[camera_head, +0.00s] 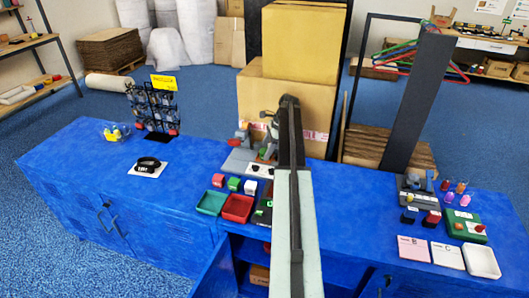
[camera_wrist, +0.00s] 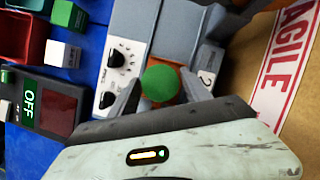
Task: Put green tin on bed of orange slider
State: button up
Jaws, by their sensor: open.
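A round green top, which looks like the green tin (camera_wrist: 160,83), sits between the two fingers of my gripper (camera_wrist: 161,78) in the wrist view. The fingers are apart on either side of it; whether they touch it I cannot tell. Its lower part is hidden. In the head view this grey machine (camera_head: 238,160) stands near the back edge of the blue counter, partly hidden by my arm.
A white panel with dials (camera_wrist: 122,55) and an OFF display (camera_wrist: 48,105) are left of the fingers. A large carton (camera_wrist: 288,90) stands close on the right. Green (camera_head: 212,203) and red (camera_head: 237,208) trays lie in front. The counter's left part is mostly clear.

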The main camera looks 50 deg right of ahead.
jog(key=p+v, duration=0.9)
jog(key=v, duration=0.2)
jog(key=shift+r, duration=0.1)
